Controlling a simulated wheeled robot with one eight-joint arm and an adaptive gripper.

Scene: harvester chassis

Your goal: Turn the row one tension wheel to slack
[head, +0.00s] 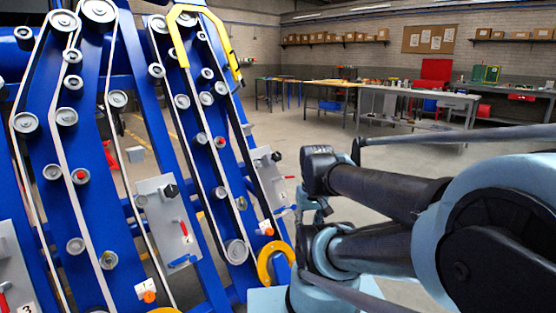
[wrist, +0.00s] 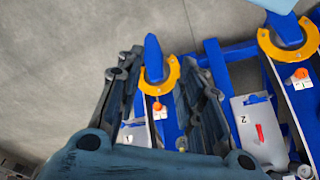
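A blue chassis (head: 125,175) carries belts and pulleys in sloping rows in the head view. Its rightmost row has a grey panel (head: 268,172) with a black knob (head: 276,156) and a red lever (head: 268,190). An orange knob (head: 266,228) sits lower, above a yellow hook-shaped part (head: 265,268). I cannot tell for certain which part is the tension wheel. In the wrist view my gripper (wrist: 162,65) is open and empty. The yellow hook (wrist: 172,75) and orange knob (wrist: 157,106) show between its fingers, apparently beyond them. The gripper partly hides the near grey panel (wrist: 135,133).
A second grey panel (head: 165,225), marked 2 in the wrist view, has its own knob and red lever. A yellow tube frame (head: 178,40) arches over the chassis top. Open floor (wrist: 50,60) lies beside the chassis. Workbenches (head: 415,96) stand far back.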

